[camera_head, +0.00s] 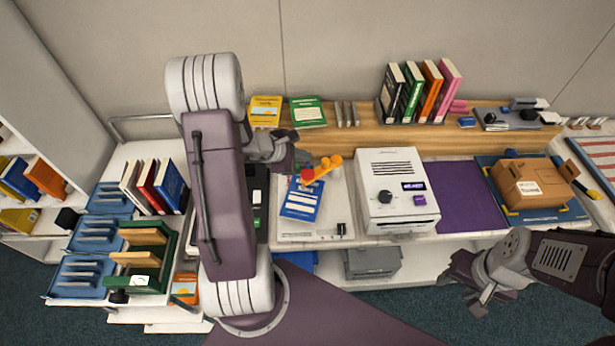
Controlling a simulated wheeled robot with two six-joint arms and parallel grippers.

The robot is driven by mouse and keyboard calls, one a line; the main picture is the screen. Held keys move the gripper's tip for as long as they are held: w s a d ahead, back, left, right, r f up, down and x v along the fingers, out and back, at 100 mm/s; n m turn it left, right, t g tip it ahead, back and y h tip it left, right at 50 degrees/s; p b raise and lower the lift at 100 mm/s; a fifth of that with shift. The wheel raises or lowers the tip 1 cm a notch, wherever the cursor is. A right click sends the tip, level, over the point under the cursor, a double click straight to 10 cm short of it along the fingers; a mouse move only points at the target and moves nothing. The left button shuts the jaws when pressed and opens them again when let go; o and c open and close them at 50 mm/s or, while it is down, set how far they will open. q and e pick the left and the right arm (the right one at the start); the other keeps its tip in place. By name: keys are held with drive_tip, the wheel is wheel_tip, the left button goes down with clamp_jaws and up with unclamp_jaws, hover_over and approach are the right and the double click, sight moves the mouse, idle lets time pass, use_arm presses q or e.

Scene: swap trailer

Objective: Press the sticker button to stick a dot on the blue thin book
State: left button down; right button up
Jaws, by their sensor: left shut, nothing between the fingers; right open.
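The blue thin book (300,203) lies flat on a white board (315,237) in the middle of the counter. An orange and red piece (318,169) sits over the book's upper edge. A small dark knob (341,229) stands on the board to the right of the book; I cannot tell which part is the sticker button. My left gripper (299,158) is shut and empty, just above and behind the book, beside the orange piece. I cannot tell whether they touch. My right gripper (468,292) is open and empty, low in front of the counter, away from the book.
A white machine (396,190) with a knob stands right of the board. Beyond it are a purple mat (465,197) and a brown box (531,183). Upright books (419,91) stand behind. My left arm hides part of the counter.

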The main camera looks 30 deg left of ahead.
sight(310, 172)
use_arm(q)
wheel_tip(310, 172, down, 4)
drive_tip(key=b, duration=0.3)
drive_tip(key=shift+f, duration=0.25)
drive_tip(key=shift+f+b, duration=0.2)
drive_tip(key=shift+b, duration=0.2)
idle(1.3)
drive_tip(key=shift+f+b, duration=0.4)
drive_tip(key=shift+b, duration=0.25)
drive_tip(key=shift+f+b, duration=0.7)
drive_tip(key=shift+b, duration=0.15)
idle(0.5)
idle(0.4)
drive_tip(key=shift+r+p, duration=0.8)
drive_tip(key=shift+r, duration=0.35)
